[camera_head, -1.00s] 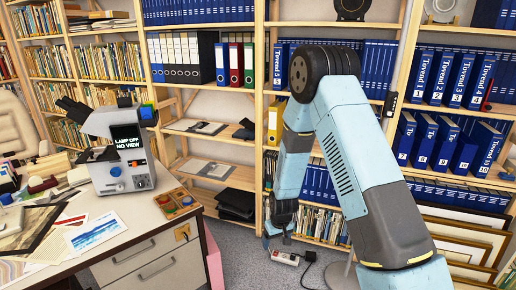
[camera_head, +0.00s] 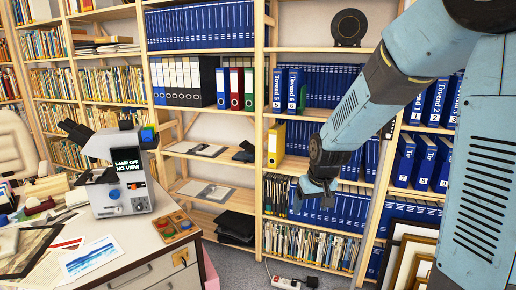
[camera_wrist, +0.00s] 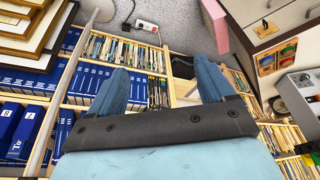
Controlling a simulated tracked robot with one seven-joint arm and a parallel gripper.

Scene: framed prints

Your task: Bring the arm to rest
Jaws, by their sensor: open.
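My arm reaches in from the right of the head view, its forearm slanting down and to the left. My gripper (camera_head: 314,192) hangs in front of the bookcase's lower shelves, to the right of the desk. In the wrist view, the two blue fingers of my gripper (camera_wrist: 163,88) stand wide apart with nothing between them. Shelves of books and bare floor show beyond them.
The desk (camera_head: 165,258) at the left holds a microscope (camera_head: 122,175) and a tray of coloured discs (camera_head: 174,226). Bookcases with blue binders (camera_head: 330,208) fill the back. Framed prints (camera_head: 408,250) lean at the lower right. A power strip (camera_head: 286,283) lies on the floor.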

